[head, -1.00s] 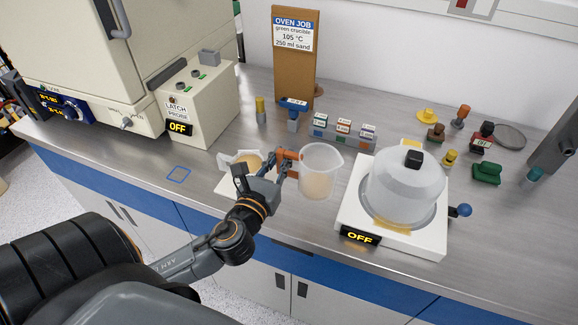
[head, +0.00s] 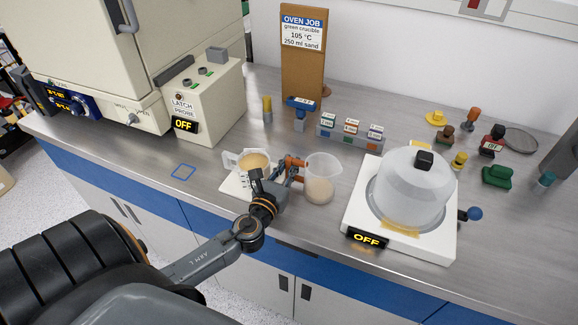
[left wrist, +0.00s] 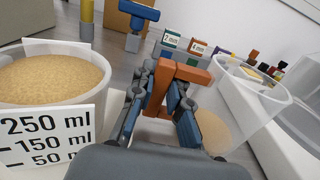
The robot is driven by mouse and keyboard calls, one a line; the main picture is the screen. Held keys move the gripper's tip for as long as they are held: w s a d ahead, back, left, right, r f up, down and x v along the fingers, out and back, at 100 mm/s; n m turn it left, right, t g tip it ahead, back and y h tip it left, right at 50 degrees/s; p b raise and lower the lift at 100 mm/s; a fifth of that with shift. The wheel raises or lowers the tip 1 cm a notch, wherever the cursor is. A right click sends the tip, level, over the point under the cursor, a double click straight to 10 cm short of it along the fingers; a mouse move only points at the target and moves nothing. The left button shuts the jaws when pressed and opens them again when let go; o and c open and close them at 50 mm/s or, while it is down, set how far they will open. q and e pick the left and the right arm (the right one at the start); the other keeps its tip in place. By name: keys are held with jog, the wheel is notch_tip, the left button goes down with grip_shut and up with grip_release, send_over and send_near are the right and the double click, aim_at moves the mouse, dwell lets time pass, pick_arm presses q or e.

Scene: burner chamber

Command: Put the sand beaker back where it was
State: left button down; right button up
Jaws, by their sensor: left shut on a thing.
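The clear sand beaker (head: 321,180) has an orange handle and a layer of pale sand inside. It is upright, between the measuring jug and the white hot plate, at or just above the counter; I cannot tell if it touches. My left gripper (head: 291,170) is shut on its orange handle. In the left wrist view the fingers (left wrist: 165,95) pinch the handle, with the beaker (left wrist: 240,95) on the right. The measuring jug (head: 229,160) holds sand, beside a white card (left wrist: 50,138) marked 250, 150 and 50 ml. My right gripper is not in view.
The hot plate (head: 352,222), reading OFF, carries a clear dome (head: 408,187) just right of the beaker. A blue square outline (head: 183,172) marks bare counter at left. A block of labelled samples (head: 350,133) stands behind. The OVEN JOB board (head: 303,75) is further back.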

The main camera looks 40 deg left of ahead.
pick_arm(q)
jog(key=c, duration=1.3)
grip_release()
jog(key=shift+f, duration=0.1)
jog(key=shift+s, duration=0.15)
jog(key=b+v, duration=0.3)
jog(key=v, duration=0.7)
jog(key=shift+s, duration=0.25)
jog(key=shift+s+d, duration=0.15)
jog(key=shift+s, duration=0.45)
